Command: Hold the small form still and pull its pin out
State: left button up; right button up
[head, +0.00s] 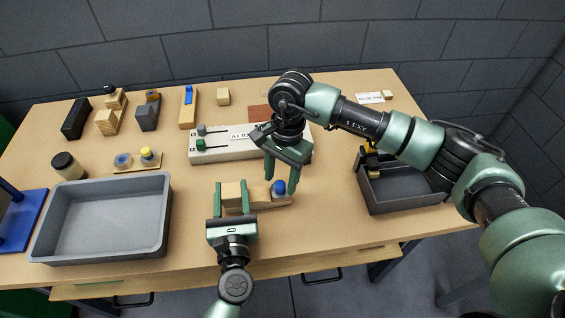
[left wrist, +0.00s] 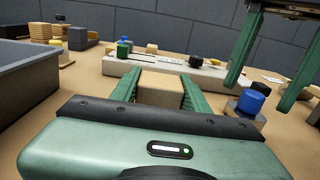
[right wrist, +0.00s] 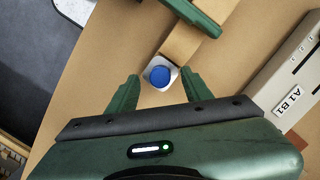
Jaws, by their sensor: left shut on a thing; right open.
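The small form (head: 260,196) is a pale wooden block near the table's front edge. Its pin has a round blue head (head: 279,187) at the form's right end; the head also shows in the left wrist view (left wrist: 252,101). My left gripper (head: 231,190) is shut on the form's left part, with a finger on each side of the wood (left wrist: 160,93). My right gripper (head: 281,180) is open and points down over the pin. In the right wrist view the blue head (right wrist: 160,77) lies between its spread fingers, with gaps on both sides.
A grey tray (head: 163,225) stands at the left and a dark grey bin (head: 410,203) at the right. A pale panel with knobs (head: 220,152) lies behind the form. Several blocks and a dark-lidded jar (head: 68,166) stand at the left back.

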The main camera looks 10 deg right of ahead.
jog(key=shift+s+f, duration=0.1)
jog(key=shift+f, duration=0.45)
grip_shut()
jog(key=c, duration=1)
grip_release()
grip_shut()
jog(key=shift+r, duration=0.15)
jog(key=shift+r, duration=1.8)
